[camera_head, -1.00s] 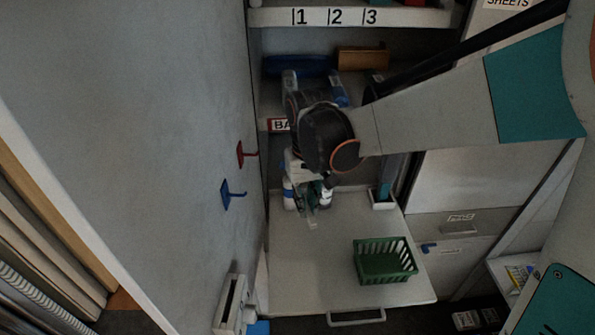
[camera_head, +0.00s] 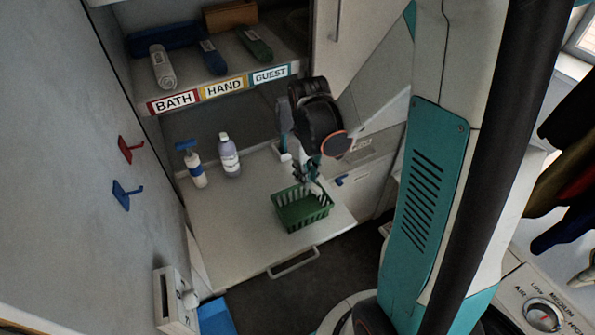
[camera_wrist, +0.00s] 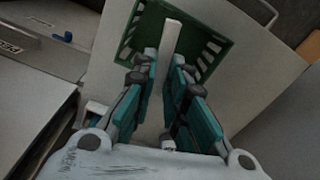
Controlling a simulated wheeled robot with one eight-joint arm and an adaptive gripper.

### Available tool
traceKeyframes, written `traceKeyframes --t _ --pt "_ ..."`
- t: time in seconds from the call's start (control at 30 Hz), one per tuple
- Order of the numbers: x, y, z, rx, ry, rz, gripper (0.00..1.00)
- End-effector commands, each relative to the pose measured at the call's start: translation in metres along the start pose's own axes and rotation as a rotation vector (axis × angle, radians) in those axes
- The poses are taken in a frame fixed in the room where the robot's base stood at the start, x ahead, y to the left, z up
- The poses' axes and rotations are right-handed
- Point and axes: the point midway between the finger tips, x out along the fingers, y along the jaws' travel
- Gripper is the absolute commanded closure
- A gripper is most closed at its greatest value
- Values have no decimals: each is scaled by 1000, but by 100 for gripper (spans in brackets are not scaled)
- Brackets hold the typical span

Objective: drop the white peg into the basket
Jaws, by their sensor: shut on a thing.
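The white peg (camera_wrist: 171,38) is a slim bar held between the fingers of my gripper (camera_wrist: 167,68) in the wrist view. Its free end reaches out past the fingertips, over the basket's opening. The green slatted basket (camera_head: 304,216) stands on the white pull-out board in the head view. It also shows behind the peg in the wrist view (camera_wrist: 218,42). In the head view my gripper (camera_head: 311,181) points down at the basket's back side, and the peg is hard to make out there. I cannot tell the exact height of the peg above the basket floor.
A pump bottle (camera_head: 198,172) and a lilac bottle (camera_head: 229,156) stand at the back left of the board (camera_head: 235,235). A labelled shelf (camera_head: 223,88) with rolled towels is above. Red (camera_head: 130,150) and blue (camera_head: 126,193) hooks jut from the left wall. The board's front left is clear.

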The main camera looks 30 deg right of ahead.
Motion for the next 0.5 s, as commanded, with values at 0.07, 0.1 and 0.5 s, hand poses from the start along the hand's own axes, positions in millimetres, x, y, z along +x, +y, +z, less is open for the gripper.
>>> traceKeyframes --t 0.07,0.1,0.5 --pt "9 0 0 0 0 0 95" --pt "13 0 0 0 0 0 95" --pt "53 0 -1 0 0 0 95"
